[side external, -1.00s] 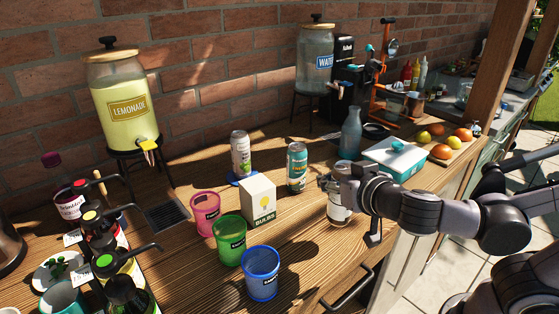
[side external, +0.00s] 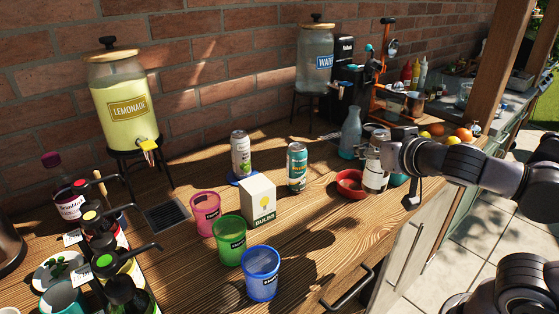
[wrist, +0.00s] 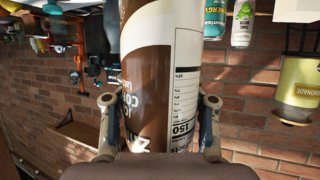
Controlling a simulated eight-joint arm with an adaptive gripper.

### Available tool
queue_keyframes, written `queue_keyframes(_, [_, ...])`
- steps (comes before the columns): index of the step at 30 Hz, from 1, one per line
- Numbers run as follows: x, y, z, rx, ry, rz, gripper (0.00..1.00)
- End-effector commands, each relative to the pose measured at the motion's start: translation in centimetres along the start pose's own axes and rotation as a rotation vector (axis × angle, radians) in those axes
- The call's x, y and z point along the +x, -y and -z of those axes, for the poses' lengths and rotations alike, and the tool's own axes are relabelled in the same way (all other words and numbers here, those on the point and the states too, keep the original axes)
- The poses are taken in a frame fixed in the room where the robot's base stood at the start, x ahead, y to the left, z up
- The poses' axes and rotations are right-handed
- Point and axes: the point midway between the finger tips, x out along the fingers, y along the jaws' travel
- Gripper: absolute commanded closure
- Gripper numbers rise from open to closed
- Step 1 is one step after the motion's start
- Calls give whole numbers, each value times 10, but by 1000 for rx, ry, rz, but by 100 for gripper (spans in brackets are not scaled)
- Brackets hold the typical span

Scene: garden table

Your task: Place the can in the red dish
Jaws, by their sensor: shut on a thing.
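My gripper (side external: 386,152) is shut on a brown and white can (side external: 376,176), held upright. The can fills the middle of the wrist view (wrist: 150,70), with a finger on each side. The red dish (side external: 350,184) is on the wooden table, just left of the can in the side view. The can hides the dish's right part. I cannot tell whether the can's base is over the dish or in front of it, or how high it is. The dish cannot be made out in the wrist view.
A teal can (side external: 297,168) and a pale can (side external: 240,155) on a blue coaster stand to the left. A bulb box (side external: 258,202) and pink, green and blue cups (side external: 261,275) are nearer. A blue-grey bottle (side external: 351,133) stands behind the dish. Table front right is clear.

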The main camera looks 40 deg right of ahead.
Motion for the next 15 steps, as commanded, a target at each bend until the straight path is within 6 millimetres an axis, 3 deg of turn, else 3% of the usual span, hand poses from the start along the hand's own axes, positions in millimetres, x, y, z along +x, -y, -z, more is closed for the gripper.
queue_keyframes(15, [56, -108, 29, 96, 15, -216, 100])
